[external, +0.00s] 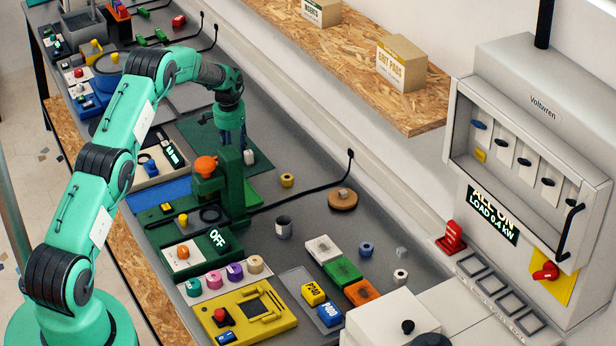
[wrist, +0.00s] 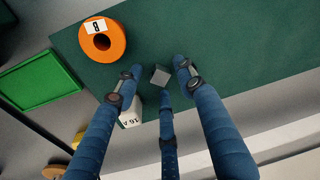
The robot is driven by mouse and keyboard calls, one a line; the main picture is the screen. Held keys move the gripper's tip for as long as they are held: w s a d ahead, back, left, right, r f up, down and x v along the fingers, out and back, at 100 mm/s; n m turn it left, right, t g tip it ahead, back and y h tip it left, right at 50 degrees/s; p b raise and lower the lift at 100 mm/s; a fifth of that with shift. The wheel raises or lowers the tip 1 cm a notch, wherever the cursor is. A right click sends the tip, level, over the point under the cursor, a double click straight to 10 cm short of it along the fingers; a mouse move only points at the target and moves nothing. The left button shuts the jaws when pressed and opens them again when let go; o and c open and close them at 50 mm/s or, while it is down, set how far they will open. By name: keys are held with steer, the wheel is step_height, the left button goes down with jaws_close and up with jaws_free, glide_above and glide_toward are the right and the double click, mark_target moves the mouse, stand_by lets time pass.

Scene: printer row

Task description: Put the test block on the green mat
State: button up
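A small grey block (wrist: 160,75), which looks like the test block, shows in the wrist view between my fingertips, with dark green around it. There are visible gaps between it and the side fingers; I cannot tell whether it rests on the mat. My gripper (wrist: 157,72) has blue fingers spread apart, pointing down. In the external view my gripper (external: 230,146) is low over the dark green mat (external: 262,163), behind the green machine; the block is hidden there. The mat also fills the upper middle of the wrist view (wrist: 230,40).
An orange ring (wrist: 116,50) with a label is close by, and a white piece marked 16 A (wrist: 130,115) is beside a finger.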

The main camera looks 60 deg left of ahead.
step_height(320, 180, up, 12)
steer(key=d, duration=0.1)
steer(key=shift+s, duration=0.4)
stand_by(1.1)
